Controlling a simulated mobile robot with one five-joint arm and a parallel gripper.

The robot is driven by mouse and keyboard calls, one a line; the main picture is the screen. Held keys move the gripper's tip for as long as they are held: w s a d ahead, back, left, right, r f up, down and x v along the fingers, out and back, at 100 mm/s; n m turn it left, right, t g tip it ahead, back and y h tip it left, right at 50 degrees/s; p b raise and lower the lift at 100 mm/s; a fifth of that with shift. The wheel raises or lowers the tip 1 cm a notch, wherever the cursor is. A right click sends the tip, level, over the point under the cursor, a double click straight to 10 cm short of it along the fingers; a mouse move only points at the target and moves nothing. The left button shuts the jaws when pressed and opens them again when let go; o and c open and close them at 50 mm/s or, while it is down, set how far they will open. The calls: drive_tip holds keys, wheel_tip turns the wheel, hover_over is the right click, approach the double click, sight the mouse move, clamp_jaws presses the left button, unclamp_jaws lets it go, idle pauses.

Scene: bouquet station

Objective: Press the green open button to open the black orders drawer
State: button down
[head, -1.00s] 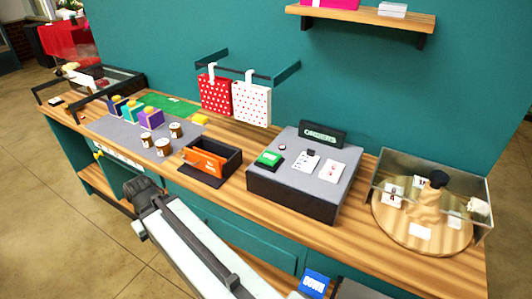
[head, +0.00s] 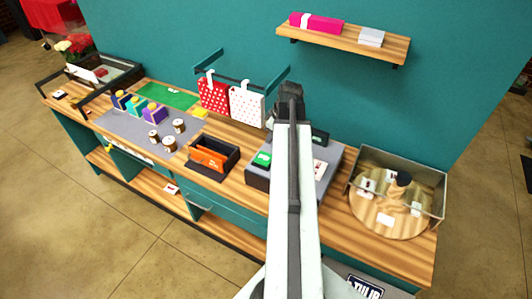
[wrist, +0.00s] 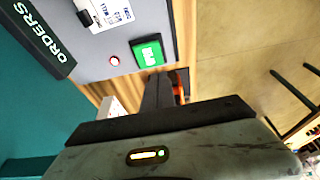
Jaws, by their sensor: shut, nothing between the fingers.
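The orders unit is a black box with a grey top (head: 327,168), standing on the wooden counter; its grey top fills the upper left of the wrist view (wrist: 92,48). The green button (head: 262,159) sits at its left end and shows clearly in the wrist view (wrist: 148,52). My gripper (wrist: 160,80) is shut and empty, its dark fingertips just below the button in the wrist picture. I cannot tell the height gap. In the head view my arm crosses the box and hides much of its top and front, so the drawer front cannot be judged.
A black ORDERS sign (wrist: 38,35) stands at the box's back edge. A small red light (wrist: 114,60) and a card (wrist: 110,12) are on top. An orange-fronted black tray (head: 212,156) is left, gift bags (head: 246,106) hang behind, and a glass-walled turntable (head: 390,212) is right.

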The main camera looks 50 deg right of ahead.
sight(262, 162)
drive_tip(key=shift+f, duration=0.15)
drive_tip(key=b+x, duration=1.3)
drive_tip(key=shift+s+d+f, duration=0.1)
drive_tip(key=shift+s, duration=0.3)
drive_tip(key=shift+f+b, duration=0.4)
drive_tip(key=shift+f, duration=0.05)
drive_tip(key=shift+r, duration=0.15)
